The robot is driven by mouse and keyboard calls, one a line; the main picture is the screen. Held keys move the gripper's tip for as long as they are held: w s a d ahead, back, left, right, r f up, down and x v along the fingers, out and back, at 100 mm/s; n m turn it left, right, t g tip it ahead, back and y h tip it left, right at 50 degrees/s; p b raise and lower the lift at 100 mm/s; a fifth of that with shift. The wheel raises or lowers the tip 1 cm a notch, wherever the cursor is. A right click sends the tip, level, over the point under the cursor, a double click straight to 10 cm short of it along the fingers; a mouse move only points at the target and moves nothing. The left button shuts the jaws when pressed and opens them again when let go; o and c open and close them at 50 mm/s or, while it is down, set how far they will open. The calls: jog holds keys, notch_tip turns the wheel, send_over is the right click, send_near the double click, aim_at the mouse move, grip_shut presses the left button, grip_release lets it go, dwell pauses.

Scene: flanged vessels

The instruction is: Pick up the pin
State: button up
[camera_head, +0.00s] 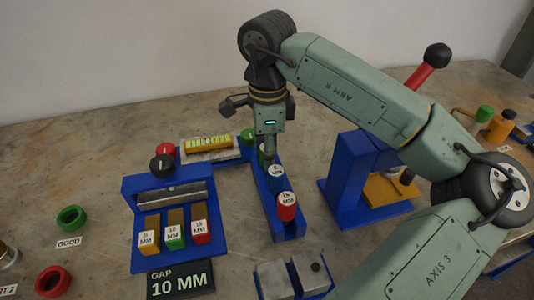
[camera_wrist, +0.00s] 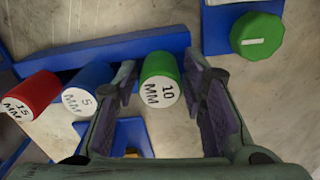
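Three pins stand in a row in a blue rack: a red one marked 15 MM (camera_head: 287,206), a blue one marked 5 MM (camera_head: 275,176) and a green one marked 10 MM. In the wrist view the green pin (camera_wrist: 160,78) is between the fingers of my gripper (camera_wrist: 163,85), with visible room on both sides. The gripper is open and pointed down at the rack's far end. In the head view the gripper (camera_head: 270,150) hides most of the green pin. The red pin (camera_wrist: 32,92) and blue pin (camera_wrist: 88,88) stand left of the fingers in the wrist view.
A sign (camera_head: 180,280) reads GAP 10 MM. A blue fixture (camera_head: 150,187) with marked blocks is left of the rack. A green knob (camera_wrist: 257,36) is close to the gripper. A blue press with a red lever (camera_head: 428,68) stands right. Rings (camera_head: 72,218) lie at left.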

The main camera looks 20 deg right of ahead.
grip_shut()
jog(key=shift+r, duration=0.1)
dwell(0.3)
notch_tip(320, 180, up, 10)
jog(key=shift+b, duration=0.65)
jog(key=shift+s, duration=0.1)
